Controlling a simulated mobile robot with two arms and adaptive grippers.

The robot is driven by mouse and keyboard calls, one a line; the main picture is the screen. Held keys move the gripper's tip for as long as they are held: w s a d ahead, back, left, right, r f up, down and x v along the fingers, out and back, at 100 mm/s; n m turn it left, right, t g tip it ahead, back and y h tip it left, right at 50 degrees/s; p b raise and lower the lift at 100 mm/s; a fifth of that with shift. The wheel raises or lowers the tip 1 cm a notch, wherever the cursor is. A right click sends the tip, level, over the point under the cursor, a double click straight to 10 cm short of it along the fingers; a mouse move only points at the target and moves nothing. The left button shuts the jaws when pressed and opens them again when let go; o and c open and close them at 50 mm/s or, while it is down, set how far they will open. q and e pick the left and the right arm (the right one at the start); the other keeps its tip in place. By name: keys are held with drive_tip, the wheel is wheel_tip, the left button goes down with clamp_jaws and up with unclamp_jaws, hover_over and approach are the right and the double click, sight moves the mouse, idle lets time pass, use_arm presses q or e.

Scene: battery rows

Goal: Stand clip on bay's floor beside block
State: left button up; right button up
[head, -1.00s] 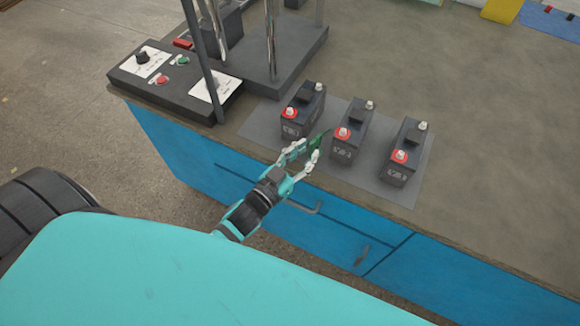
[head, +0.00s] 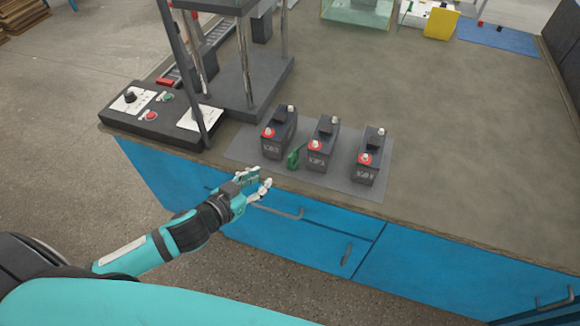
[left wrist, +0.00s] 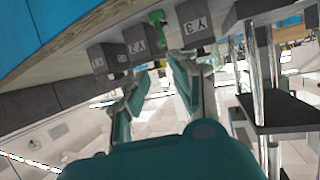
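The green clip (head: 295,156) stands roughly upright on the grey mat (head: 239,146), in the gap between the left black battery block (head: 279,138) and the middle block (head: 321,150). I cannot tell whether it touches a block. A third block (head: 370,162) stands to the right. My left gripper (head: 260,181) is open and empty, off the bench's front edge, apart from the clip. In the left wrist view, the clip (left wrist: 158,20) shows beyond the spread fingers, between two marked blocks (left wrist: 195,24) and (left wrist: 139,45). My right gripper is not in view.
A dark control box (head: 142,117) with knob and buttons and a black post stand (head: 245,97) are left of the mat. The bench top right of the blocks is clear. A yellow block (head: 441,24) and blue mat (head: 495,37) lie far back. Blue drawers with handles front the bench.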

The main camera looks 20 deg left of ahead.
use_arm(q)
drive_tip(key=w, duration=0.2)
approach(290, 159)
drive_tip(key=w, duration=0.2)
drive_tip(key=w+d, duration=0.1)
drive_tip(key=shift+w+d+f+p, duration=0.1)
drive_tip(key=shift+w+f+p, duration=0.05)
drive_tip(key=shift+w+p, duration=0.25)
drive_tip(key=x, duration=0.3)
drive_tip(key=shift+f, duration=0.2)
drive_tip(key=x, duration=0.4)
drive_tip(key=shift+f, duration=0.35)
drive_tip(key=shift+w+f, duration=0.15)
drive_tip(key=shift+w, duration=0.1)
clamp_jaws()
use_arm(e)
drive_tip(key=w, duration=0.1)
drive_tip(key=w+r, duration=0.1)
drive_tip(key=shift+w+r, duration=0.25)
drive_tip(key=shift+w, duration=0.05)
